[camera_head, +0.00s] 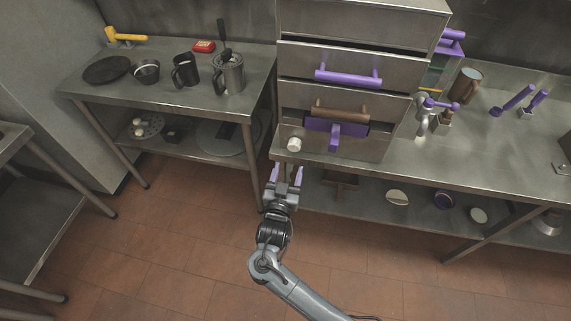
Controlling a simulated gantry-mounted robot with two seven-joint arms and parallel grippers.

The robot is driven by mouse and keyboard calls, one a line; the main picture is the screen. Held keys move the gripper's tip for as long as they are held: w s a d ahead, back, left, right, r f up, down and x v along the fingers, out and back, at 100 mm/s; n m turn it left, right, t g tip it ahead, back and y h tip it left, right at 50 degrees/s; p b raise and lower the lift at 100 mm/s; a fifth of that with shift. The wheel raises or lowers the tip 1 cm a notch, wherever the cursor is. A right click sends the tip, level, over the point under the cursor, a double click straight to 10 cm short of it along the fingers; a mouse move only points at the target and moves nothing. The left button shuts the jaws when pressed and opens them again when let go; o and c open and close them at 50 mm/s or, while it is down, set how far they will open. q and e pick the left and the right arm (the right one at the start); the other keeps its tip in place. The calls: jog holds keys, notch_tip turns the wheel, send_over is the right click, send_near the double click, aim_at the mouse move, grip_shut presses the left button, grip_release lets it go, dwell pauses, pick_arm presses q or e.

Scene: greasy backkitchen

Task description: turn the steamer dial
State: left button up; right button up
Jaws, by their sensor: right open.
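The steamer (352,98) is a steel cabinet with stacked drawer fronts, standing at the left end of the right-hand counter. Its dial seems to be the round cream knob (294,144) low on the left of its front. My right gripper (287,173) has two purple fingers, spread apart with nothing between them. In the picture it sits just below the knob, at the counter's front edge, and looks apart from it. My left gripper is out of view.
Purple handles (348,76) and a wooden bar (340,113) stick out from the steamer front. The right-hand counter (480,150) holds a tap, a mug and purple-handled items. The left table (155,90) carries a pan and pots. Open tiled floor (150,240) lies around my arm.

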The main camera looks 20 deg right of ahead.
aim_at(293, 148)
jog(key=b+x, duration=0.5)
jog(key=x, duration=0.3)
jog(key=shift+w+f, duration=0.15)
jog(key=shift+w+d, duration=0.15)
jog(key=shift+w, duration=0.15)
jog(key=shift+c, duration=0.4)
jog(key=shift+r, duration=0.25)
jog(key=shift+c, duration=2.6)
jog(key=n, duration=2.3)
jog(key=shift+n, duration=0.4)
jog(key=n, duration=0.3)
jog(key=shift+r, duration=0.1)
jog(key=n, duration=0.8)
jog(key=shift+n, duration=0.4)
jog(key=o, duration=0.8)
jog(key=shift+s, duration=0.1)
jog(key=shift+o, duration=0.2)
